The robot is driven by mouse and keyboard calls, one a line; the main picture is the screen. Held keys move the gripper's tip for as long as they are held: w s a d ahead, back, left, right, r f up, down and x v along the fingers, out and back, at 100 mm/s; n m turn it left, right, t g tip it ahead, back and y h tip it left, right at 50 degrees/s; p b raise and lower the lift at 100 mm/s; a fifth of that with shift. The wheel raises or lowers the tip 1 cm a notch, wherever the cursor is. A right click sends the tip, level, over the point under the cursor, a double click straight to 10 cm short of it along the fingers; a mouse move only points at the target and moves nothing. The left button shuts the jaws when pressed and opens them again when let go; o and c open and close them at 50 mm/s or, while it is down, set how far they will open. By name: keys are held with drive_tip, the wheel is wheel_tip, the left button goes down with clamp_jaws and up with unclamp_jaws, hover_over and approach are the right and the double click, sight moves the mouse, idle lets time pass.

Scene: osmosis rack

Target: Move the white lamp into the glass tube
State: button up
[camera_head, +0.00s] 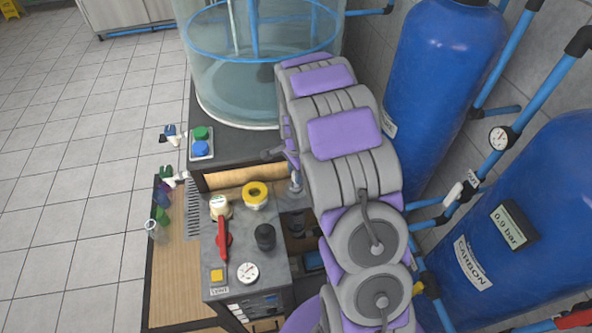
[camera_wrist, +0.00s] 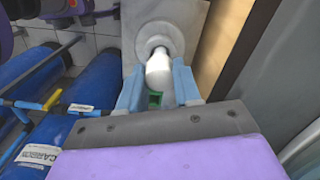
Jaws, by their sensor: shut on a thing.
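The white lamp (camera_wrist: 159,72) is a short, rounded white piece in the middle of the wrist view. My gripper (camera_wrist: 158,88) has its two blue fingers on either side of the lamp and is shut on it. The lamp's far end is close to a round grey fitting with a dark ring (camera_wrist: 160,40); I cannot tell whether they touch. A small green square shows below the lamp, between the fingers. In the head view my arm hides most of the gripper and the lamp. I cannot identify the glass tube for certain.
A large clear cylindrical tank (camera_head: 225,85) stands behind the bench. Blue tanks (camera_head: 435,75) and blue pipes fill the right side.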

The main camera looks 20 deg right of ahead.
drive_tip(key=shift+f, duration=0.3)
drive_tip(key=shift+f, duration=0.35)
drive_tip(key=shift+f, duration=0.7)
drive_tip(key=o, duration=1.3)
drive_tip(key=shift+r+p, duration=1.05)
drive_tip(key=shift+r, duration=3.05)
